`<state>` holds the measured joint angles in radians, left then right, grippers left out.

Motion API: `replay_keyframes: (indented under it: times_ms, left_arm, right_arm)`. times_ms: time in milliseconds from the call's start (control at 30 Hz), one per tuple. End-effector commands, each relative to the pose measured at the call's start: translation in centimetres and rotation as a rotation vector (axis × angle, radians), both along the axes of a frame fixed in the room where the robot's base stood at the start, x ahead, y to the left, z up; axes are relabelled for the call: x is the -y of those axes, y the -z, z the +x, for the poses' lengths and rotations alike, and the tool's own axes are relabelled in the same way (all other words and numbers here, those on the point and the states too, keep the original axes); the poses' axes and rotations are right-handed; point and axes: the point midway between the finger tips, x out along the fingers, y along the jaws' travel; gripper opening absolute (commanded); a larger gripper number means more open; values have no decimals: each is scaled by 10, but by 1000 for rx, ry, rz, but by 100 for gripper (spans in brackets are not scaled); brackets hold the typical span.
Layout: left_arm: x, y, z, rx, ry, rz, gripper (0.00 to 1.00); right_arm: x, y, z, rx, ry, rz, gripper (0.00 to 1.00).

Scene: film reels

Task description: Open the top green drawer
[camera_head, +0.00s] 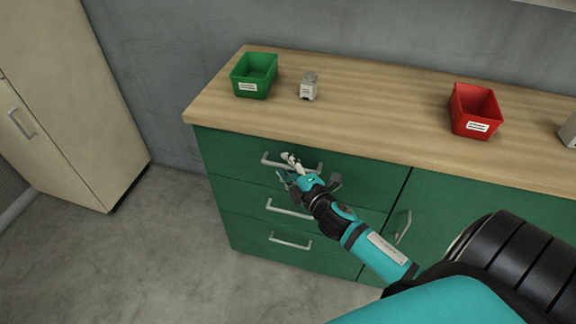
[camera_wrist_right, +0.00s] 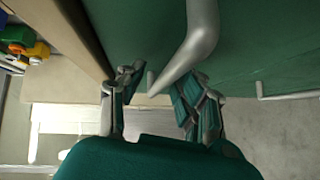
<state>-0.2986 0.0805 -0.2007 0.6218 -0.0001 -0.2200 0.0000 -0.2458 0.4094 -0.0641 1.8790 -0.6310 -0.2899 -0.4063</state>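The top green drawer (camera_head: 236,146) is at the upper left of the green cabinet and looks shut. Its grey bar handle (camera_head: 272,161) is partly hidden behind my right gripper (camera_head: 288,167). In the right wrist view the handle (camera_wrist_right: 190,48) reaches down between the two spread fingers of my right gripper (camera_wrist_right: 160,82). The fingers are apart and do not look closed on the bar; contact cannot be told. My left gripper is not in view.
Two more drawer handles, the middle (camera_head: 290,210) and the lower (camera_head: 290,242), are below. A cupboard door handle (camera_head: 404,227) is to the right. On the wooden top (camera_head: 380,110) stand a green bin (camera_head: 254,76), a small grey item (camera_head: 309,88) and a red bin (camera_head: 473,108).

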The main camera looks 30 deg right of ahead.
Motion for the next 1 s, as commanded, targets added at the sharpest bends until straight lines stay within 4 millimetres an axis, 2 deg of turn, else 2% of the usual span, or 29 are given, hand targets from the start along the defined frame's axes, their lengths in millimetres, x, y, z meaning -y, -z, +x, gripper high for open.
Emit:
replay_keyframes:
  times_ms: [233, 500, 1000]
  left_arm:
    - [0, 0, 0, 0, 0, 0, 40]
    - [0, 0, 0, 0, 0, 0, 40]
    - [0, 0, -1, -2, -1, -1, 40]
  right_arm:
    - [0, 0, 0, -1, 0, 0, 33]
    - [0, 0, 0, 0, 0, 0, 0]
    - [0, -1, 0, 1, -1, 2, 0]
